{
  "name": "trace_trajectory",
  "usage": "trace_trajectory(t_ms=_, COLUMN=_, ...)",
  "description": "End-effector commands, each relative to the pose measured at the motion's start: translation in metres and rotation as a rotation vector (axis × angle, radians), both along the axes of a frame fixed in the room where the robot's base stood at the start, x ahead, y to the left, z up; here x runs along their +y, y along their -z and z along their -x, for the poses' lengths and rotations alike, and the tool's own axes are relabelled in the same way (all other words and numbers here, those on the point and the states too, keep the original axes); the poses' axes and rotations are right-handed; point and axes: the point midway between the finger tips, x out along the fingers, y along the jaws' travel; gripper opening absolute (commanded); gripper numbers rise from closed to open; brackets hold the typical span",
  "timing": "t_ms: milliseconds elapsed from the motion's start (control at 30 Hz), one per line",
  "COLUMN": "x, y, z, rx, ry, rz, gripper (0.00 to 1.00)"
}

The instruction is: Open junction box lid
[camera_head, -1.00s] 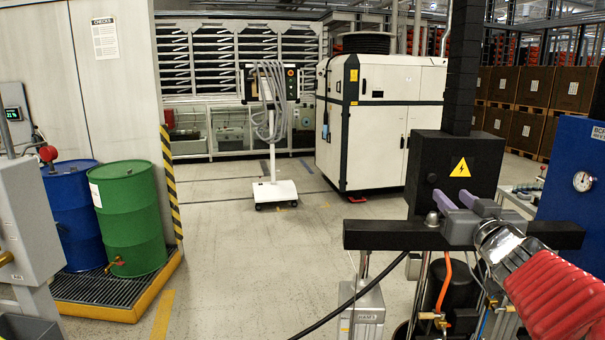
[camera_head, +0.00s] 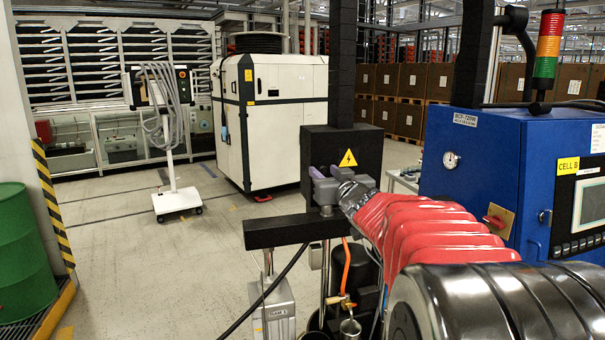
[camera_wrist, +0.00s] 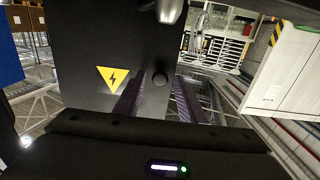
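The junction box (camera_head: 342,140) is a black box with a yellow lightning triangle on its front, mounted on a dark post. Its lid looks closed. In the wrist view the box face (camera_wrist: 95,40) fills the upper left, with a round black knob (camera_wrist: 160,79) near its right edge. My gripper (camera_head: 328,172) is in front of the lower left of the box. Its two purple-grey fingers stand apart, and the wrist view shows the knob between the fingertips (camera_wrist: 159,88). I cannot tell whether they touch it. The knob is hidden in the head view.
A black horizontal beam (camera_head: 275,232) lies below the box, with hoses and pump parts beneath. A blue cabinet (camera_head: 495,150) with a gauge and signal tower stands close on the right. A green drum (camera_head: 22,245) is at far left. Open floor (camera_head: 165,265) lies between.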

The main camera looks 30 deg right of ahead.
Motion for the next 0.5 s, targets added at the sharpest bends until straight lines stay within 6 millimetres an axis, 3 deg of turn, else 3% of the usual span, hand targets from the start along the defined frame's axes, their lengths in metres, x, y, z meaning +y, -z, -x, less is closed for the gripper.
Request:
trace_trajectory(t_ms=433, x=-0.0020, y=-0.0001, z=-0.0088, rx=-0.001, ry=0.000, rz=-0.001, gripper=0.37)
trace_trajectory(t_ms=500, x=-0.0020, y=-0.0001, z=-0.0087, rx=-0.001, ry=0.000, rz=-0.001, gripper=0.32)
